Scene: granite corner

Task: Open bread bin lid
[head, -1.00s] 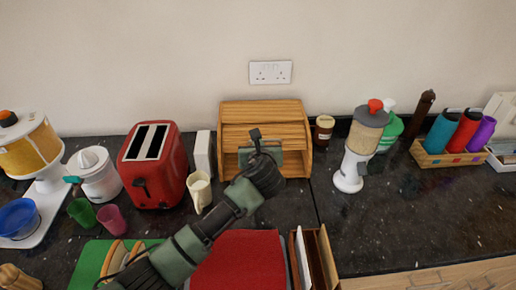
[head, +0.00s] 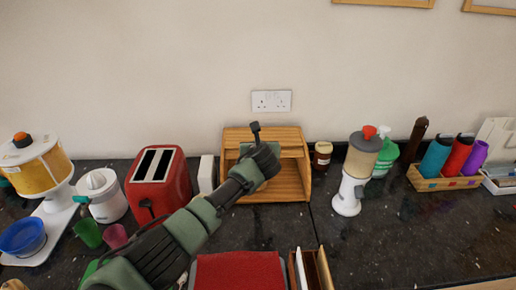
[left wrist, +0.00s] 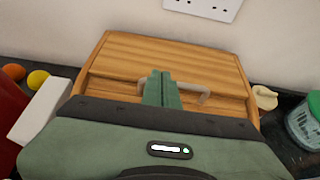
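The wooden bread bin (head: 293,184) stands against the wall in the head view. Its slatted lid (head: 288,138) is raised, and part of the interior shows below it. My left gripper (head: 249,150) is in front of the lid and hides part of it. In the left wrist view, the left gripper's green fingers (left wrist: 161,88) are together at the lid's pale bar handle (left wrist: 190,86). The handle passes by the fingertips; whether they touch it is hard to tell. The gripper body hides the bin's lower front. My right gripper is not in view.
A red toaster (head: 158,181) and a white box (head: 206,174) stand left of the bin. A brown jar (head: 322,155) and a white dispenser (head: 350,188) stand to its right. The counter (head: 430,225) at right is largely clear.

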